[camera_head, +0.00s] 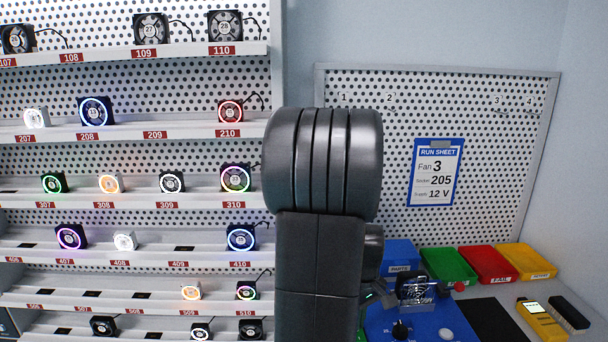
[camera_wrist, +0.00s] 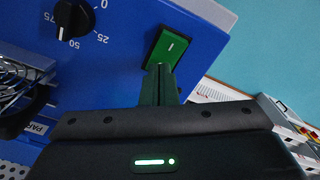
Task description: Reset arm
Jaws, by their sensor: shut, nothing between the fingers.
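My gripper (camera_wrist: 160,72) is shut and empty in the wrist view. Its fingertips are at the lower edge of a green rocker switch (camera_wrist: 172,47) marked "I" on a blue tester box (camera_wrist: 125,55). I cannot tell whether they touch the switch. In the head view my dark arm (camera_head: 318,250) stands in the middle and hides part of the blue tester (camera_head: 425,325); the fingertips are not clear there. A black dial (camera_wrist: 73,18) with numbers sits left of the switch. A fan with a metal guard (camera_wrist: 18,78) is at the left edge; it also shows on the tester (camera_head: 417,290).
Shelves (camera_head: 130,130) of numbered fans fill the left. A run sheet (camera_head: 436,172) reading fan 3, socket 205, 12 V hangs on the pegboard (camera_head: 500,130). Green (camera_head: 447,266), red (camera_head: 487,264) and yellow (camera_head: 526,260) bins stand behind the tester. A yellow meter (camera_head: 541,318) lies right.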

